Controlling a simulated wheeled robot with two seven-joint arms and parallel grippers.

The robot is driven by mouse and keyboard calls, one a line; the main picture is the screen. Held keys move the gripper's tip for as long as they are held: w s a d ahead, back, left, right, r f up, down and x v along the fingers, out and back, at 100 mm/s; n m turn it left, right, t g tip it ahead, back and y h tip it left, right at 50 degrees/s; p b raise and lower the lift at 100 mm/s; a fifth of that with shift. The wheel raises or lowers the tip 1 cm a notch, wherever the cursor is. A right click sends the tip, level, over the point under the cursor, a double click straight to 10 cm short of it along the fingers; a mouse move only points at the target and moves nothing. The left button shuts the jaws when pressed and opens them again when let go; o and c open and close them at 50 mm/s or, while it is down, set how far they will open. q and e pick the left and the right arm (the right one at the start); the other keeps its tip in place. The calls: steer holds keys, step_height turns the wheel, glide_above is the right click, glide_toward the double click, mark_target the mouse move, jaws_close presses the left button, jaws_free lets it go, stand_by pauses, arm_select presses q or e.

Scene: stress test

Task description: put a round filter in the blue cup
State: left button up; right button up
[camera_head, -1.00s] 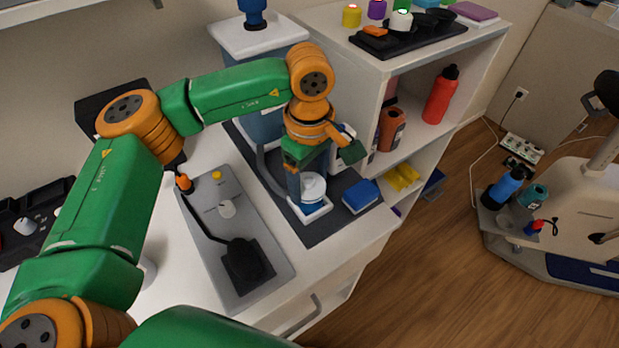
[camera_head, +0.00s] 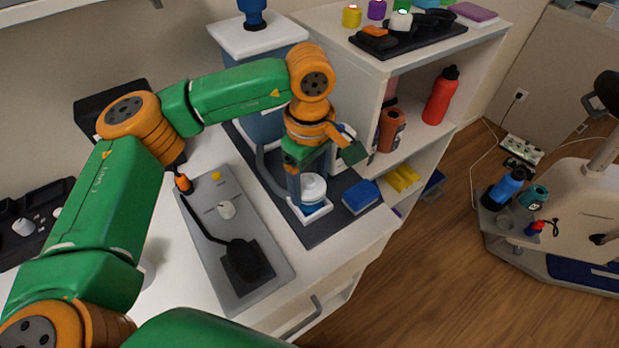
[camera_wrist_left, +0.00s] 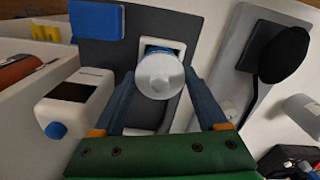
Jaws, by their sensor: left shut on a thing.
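A white round domed piece (camera_head: 313,186), which looks like the round filter, sits at the top of the blue cup (camera_head: 312,208). The cup stands upright on a small white stand (camera_head: 325,212) on a dark mat. My left gripper (camera_head: 305,185) comes down from above with its fingers on either side of the white piece. In the left wrist view the fingers (camera_wrist_left: 160,85) are shut on the white piece (camera_wrist_left: 160,74), and a bit of the blue cup shows behind it. I cannot tell how deep the piece sits in the cup. My right gripper is not in view.
A blue sponge-like block (camera_head: 361,196) lies right of the stand. A grey panel with a black pad (camera_head: 246,266) lies to the left. A white-topped blue machine (camera_head: 258,38) stands behind. A shelf (camera_head: 420,140) with bottles is at the right.

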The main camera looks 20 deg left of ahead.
arm_select(q)
steer(key=shift+f+b, duration=1.2)
steer(key=shift+f, duration=0.2)
steer(key=o, duration=1.2)
steer(key=shift+o, duration=0.2)
steer(key=shift+r, duration=0.15)
step_height(320, 180, up, 7)
steer(key=shift+f+b, duration=0.1)
steer(key=shift+b, duration=0.25)
